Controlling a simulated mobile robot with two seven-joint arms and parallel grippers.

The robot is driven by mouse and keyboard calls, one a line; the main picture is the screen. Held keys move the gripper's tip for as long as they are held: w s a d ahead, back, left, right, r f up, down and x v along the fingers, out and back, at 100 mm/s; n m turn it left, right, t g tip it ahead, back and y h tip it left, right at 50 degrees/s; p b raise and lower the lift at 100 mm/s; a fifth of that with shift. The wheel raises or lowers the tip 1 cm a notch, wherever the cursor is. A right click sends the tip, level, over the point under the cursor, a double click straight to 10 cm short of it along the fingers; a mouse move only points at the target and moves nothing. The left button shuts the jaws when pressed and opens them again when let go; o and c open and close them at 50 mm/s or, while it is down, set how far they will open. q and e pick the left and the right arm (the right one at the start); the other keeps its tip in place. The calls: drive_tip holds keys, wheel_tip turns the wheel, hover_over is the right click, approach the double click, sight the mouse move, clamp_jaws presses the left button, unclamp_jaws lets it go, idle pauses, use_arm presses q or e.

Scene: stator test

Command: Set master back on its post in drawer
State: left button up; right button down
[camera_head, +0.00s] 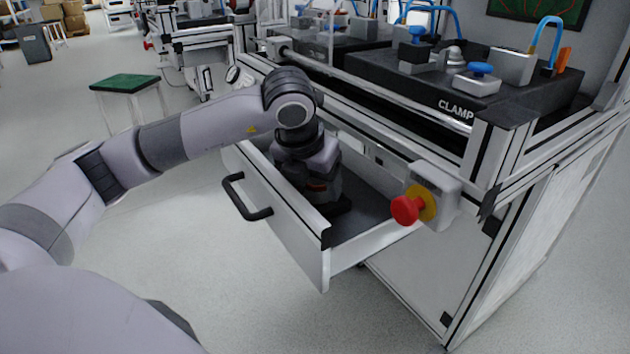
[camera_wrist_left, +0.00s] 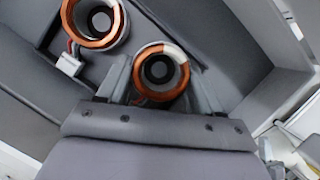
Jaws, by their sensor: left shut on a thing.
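The drawer (camera_head: 290,232) is pulled out of the bench, and my left gripper (camera_head: 334,205) reaches down into it. In the left wrist view, this gripper (camera_wrist_left: 162,78) is shut on a stator (camera_wrist_left: 150,91) with a copper winding and a pale patch, which I take for the master. Its bore looks dark with a round grey rim inside; I cannot tell whether a post is in it. A second copper-wound stator (camera_wrist_left: 91,42) with a white connector (camera_wrist_left: 68,64) is at the upper left, close beside it. In the head view my arm hides both stators.
The drawer's black handle (camera_head: 243,200) faces left. A red emergency button (camera_head: 406,209) is at the drawer's right. The black clamp fixture (camera_head: 400,85) stands on the bench above. A green-topped stool (camera_head: 124,82) is at the back left. The drawer's right part (camera_head: 365,215) looks clear.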

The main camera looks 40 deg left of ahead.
use_arm(q)
drive_tip(key=shift+f+b, duration=0.25)
drive_tip(key=shift+b, duration=0.1)
use_arm(e)
drive_tip(key=shift+s+f, duration=0.3)
drive_tip(key=shift+f, duration=0.55)
drive_tip(key=shift+a, duration=0.1)
use_arm(q)
drive_tip(key=o, duration=1.2)
drive_tip(key=shift+c, duration=0.2)
drive_tip(key=shift+r, duration=0.1)
use_arm(e)
drive_tip(key=shift+r, duration=0.1)
use_arm(q)
drive_tip(key=shift+r+p, duration=1.1)
drive_tip(key=shift+r, duration=0.25)
drive_tip(key=shift+r+p, duration=0.75)
drive_tip(key=shift+r, duration=0.4)
use_arm(e)
wheel_tip(320, 180, up, 4)
drive_tip(key=shift+w+f, duration=0.1)
drive_tip(key=shift+w, duration=0.05)
use_arm(q)
drive_tip(key=shift+o, duration=0.3)
